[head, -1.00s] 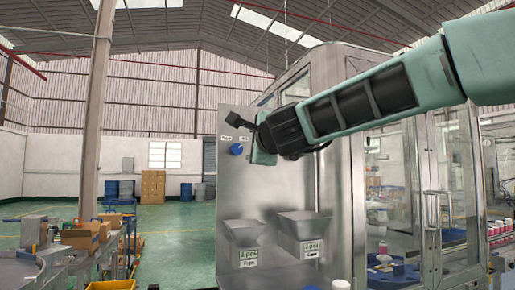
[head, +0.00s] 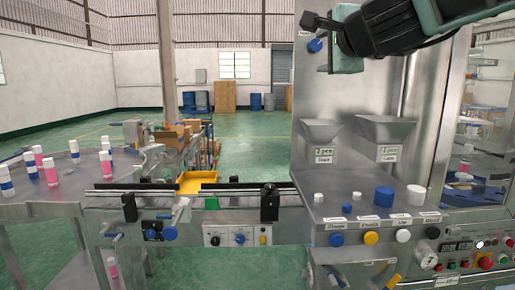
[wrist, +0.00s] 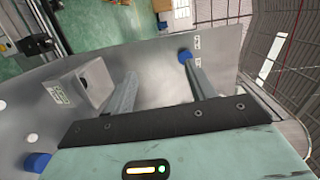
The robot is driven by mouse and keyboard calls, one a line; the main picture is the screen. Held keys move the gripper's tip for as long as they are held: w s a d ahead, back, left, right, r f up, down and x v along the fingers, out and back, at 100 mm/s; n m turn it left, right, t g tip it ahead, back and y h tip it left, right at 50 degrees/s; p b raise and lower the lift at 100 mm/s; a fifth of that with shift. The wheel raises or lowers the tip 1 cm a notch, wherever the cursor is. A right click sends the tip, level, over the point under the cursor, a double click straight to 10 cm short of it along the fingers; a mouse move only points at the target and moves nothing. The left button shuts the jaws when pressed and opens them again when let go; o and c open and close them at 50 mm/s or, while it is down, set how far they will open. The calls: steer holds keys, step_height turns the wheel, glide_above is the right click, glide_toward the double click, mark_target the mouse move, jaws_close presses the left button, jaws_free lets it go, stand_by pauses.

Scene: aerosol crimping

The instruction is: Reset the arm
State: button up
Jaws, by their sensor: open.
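My gripper shows in the wrist view (wrist: 158,85) with its two grey fingers spread wide apart and nothing between them. In the head view my arm comes in from the upper right, in front of the steel machine panel (head: 350,85). The gripper end is near the panel's blue knob (head: 315,45), which also shows in the wrist view (wrist: 185,57) by the right finger. I cannot tell from these views whether the gripper touches the panel.
Two steel hoppers (head: 320,132) (head: 385,130) are on the panel. White and blue caps (head: 384,196) stand on the shelf below. A conveyor (head: 190,190) runs left to a table (head: 60,205) with several pink and blue cans (head: 50,171). A yellow bin (head: 197,181) is behind the conveyor.

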steer(key=s+a+f+n+g+y, duration=0.1)
steer(key=s+a+f+n+g, duration=0.3)
steer(key=f, duration=0.4)
steer(key=s+a+f+n+g+y, duration=0.2)
steer(key=s+a+f+n+g, duration=0.15)
steer(key=s+f+n, duration=0.35)
steer(key=s+a+f+n+g+y, duration=0.1)
steer(key=s+a+f+n+g, duration=0.2)
steer(key=f, duration=0.6)
steer(key=s+d+f+n+g+h, duration=0.3)
steer(key=s+d+f+n, duration=0.1)
steer(key=s+f, duration=0.4)
steer(key=s+d+f+n+g+h, duration=0.2)
steer(key=s+f+n, duration=0.4)
steer(key=s, duration=0.7)
steer(key=shift+d+f+g+h, duration=0.4)
steer(key=shift+d+f+g, duration=0.4)
steer(key=shift+d, duration=0.25)
steer(key=shift+w, duration=0.1)
